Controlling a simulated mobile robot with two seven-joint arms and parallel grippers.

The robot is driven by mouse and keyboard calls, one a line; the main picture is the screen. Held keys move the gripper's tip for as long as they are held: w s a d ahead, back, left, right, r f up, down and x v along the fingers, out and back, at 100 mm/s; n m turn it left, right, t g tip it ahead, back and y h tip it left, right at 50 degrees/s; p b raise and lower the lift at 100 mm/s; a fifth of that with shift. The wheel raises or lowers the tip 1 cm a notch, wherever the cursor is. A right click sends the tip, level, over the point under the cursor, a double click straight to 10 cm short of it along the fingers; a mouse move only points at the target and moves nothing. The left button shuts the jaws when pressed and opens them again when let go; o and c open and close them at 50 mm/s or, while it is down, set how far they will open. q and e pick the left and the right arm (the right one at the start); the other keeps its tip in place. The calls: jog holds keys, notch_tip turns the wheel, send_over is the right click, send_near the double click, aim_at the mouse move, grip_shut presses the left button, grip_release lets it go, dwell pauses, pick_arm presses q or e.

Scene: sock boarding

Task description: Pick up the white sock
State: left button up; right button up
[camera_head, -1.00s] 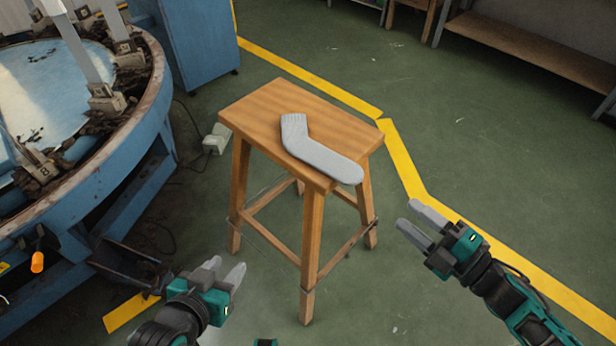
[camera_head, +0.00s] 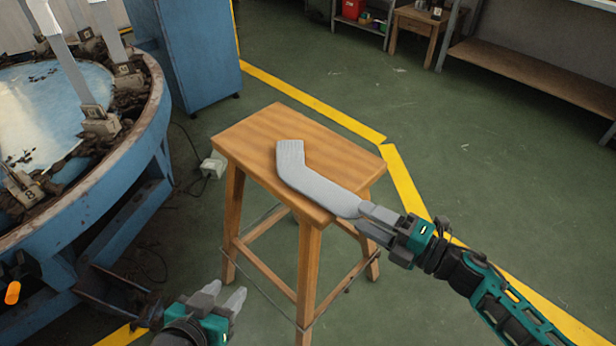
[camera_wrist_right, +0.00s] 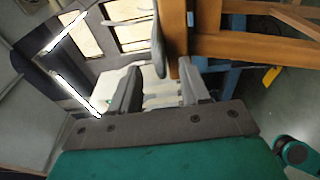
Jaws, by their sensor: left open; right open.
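The white sock (camera_head: 313,183), pale grey in this light, lies flat and bent on the wooden stool's seat (camera_head: 252,136). Its ribbed cuff points to the back and its toe reaches the front right edge. My right gripper (camera_head: 365,217) is open with its fingertips at the toe; the head view does not show clearly whether they touch it. In the right wrist view the sock's edge (camera_wrist_right: 158,45) shows just beyond and between the open fingers (camera_wrist_right: 158,84). My left gripper (camera_head: 226,296) is open and empty, low in front of the stool, away from the sock.
A round blue machine (camera_head: 150,125) with upright white forms stands at the left, close to the stool. A blue cabinet (camera_head: 200,45) stands behind. A wooden bench (camera_head: 535,75) is at the far right. The green floor (camera_head: 470,150) right of the stool is clear.

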jog(key=shift+x, duration=1.35)
jog(key=shift+c, duration=0.4)
jog(key=c, duration=0.7)
